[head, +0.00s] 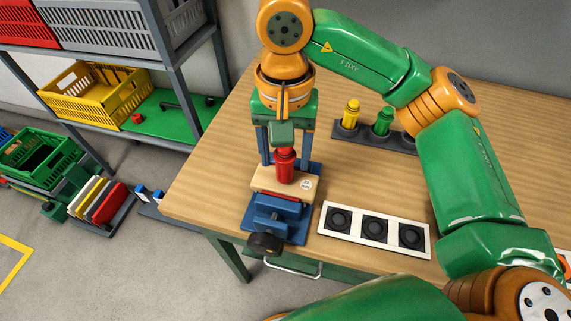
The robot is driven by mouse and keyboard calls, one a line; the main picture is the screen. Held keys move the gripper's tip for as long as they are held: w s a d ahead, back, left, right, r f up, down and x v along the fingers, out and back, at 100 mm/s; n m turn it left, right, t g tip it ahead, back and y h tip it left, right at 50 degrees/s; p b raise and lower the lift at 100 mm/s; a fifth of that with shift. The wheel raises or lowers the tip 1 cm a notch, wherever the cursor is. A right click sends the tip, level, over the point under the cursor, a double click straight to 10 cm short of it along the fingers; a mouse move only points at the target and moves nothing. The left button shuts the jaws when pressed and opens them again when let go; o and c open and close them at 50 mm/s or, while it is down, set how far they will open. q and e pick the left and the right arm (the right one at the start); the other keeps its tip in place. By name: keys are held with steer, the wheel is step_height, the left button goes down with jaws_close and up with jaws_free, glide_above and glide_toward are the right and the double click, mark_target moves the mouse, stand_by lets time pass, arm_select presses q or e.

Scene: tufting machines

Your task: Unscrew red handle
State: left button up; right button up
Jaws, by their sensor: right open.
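The red handle (286,167) stands upright on a light wooden block (268,184) held in a blue vise (275,217) near the table's left front edge. My right gripper (286,158) points straight down over the handle. It is open, with one blue finger on each side of the handle and visible gaps between. The gripper's body hides the handle's top. My left gripper is not in view.
A rack with a yellow handle (351,113) and a green handle (382,121) stands behind on the table (240,120). A white panel with three black round sockets (374,229) lies right of the vise. Shelves with crates (97,92) stand at left.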

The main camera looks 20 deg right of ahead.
steer(key=m, duration=0.6)
steer(key=shift+f+m+b, duration=0.1)
steer(key=shift+m+b, duration=0.2)
steer(key=m, duration=0.6)
steer(key=shift+m, duration=0.3)
